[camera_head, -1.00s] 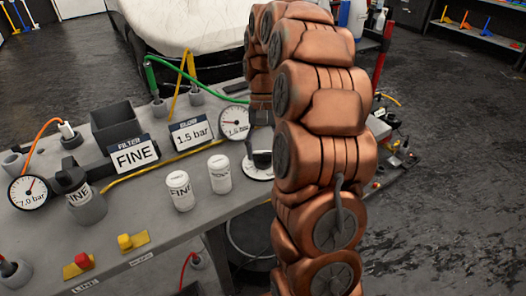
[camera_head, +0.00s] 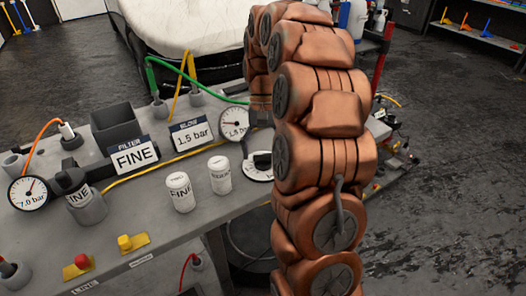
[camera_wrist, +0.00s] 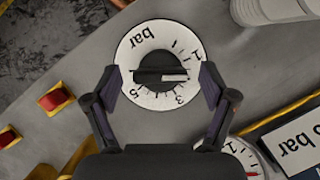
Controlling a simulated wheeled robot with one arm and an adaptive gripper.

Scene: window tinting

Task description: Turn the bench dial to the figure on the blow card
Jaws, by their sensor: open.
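The blow card (camera_head: 191,133) stands on the bench and reads 1.5 bar; part of it shows upside down in the wrist view (camera_wrist: 298,143). The bench dial is a white disc marked in bar (camera_wrist: 137,88) with a black knob (camera_wrist: 158,62) at its centre. A light pointer stripe on the knob's bar points right, between the 1 and the 3. My gripper (camera_wrist: 161,88) is open, one finger at each side of the dial, with a gap to the knob on both sides. In the head view the dial (camera_head: 255,177) is partly hidden by my arm.
A round gauge (camera_head: 234,124) beside the card reads about 1.5 bar. Two white canisters (camera_head: 180,192) (camera_head: 219,175) stand left of the dial. A FILTER card (camera_head: 135,156) reads FINE. A green hose (camera_head: 205,90) runs behind.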

